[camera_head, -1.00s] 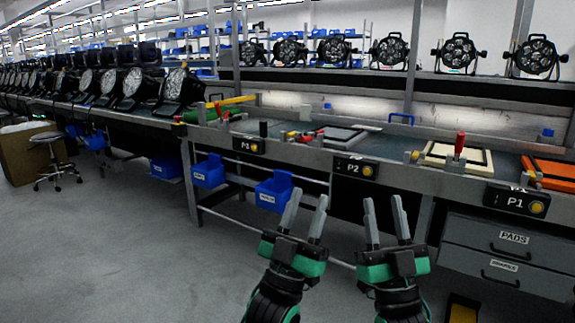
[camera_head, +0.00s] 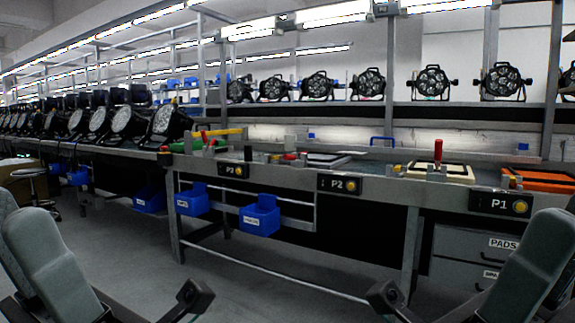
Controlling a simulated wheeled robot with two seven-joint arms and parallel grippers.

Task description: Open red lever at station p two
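The station sign P2 (camera_head: 339,184) is on the bench's front edge near the middle. A small red lever (camera_head: 289,156) lies low on the bench behind and left of it, beside a grey-framed pad (camera_head: 327,159). The lever is small here, so its exact angle is unclear. Another red lever (camera_head: 438,149) stands upright at the cream frame (camera_head: 440,172), behind the P1 sign (camera_head: 501,204). Grey and black parts of my arms fill the lower left and lower right corners. I cannot make out gripper fingers, and nothing of mine touches a lever.
Blue bins (camera_head: 261,215) hang under the bench. An orange frame (camera_head: 538,179) lies at the right, above drawers marked PADS (camera_head: 503,244). A further sign (camera_head: 234,170) is left of P2. Lamps (camera_head: 368,84) line the back shelf. The grey floor before the bench is clear.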

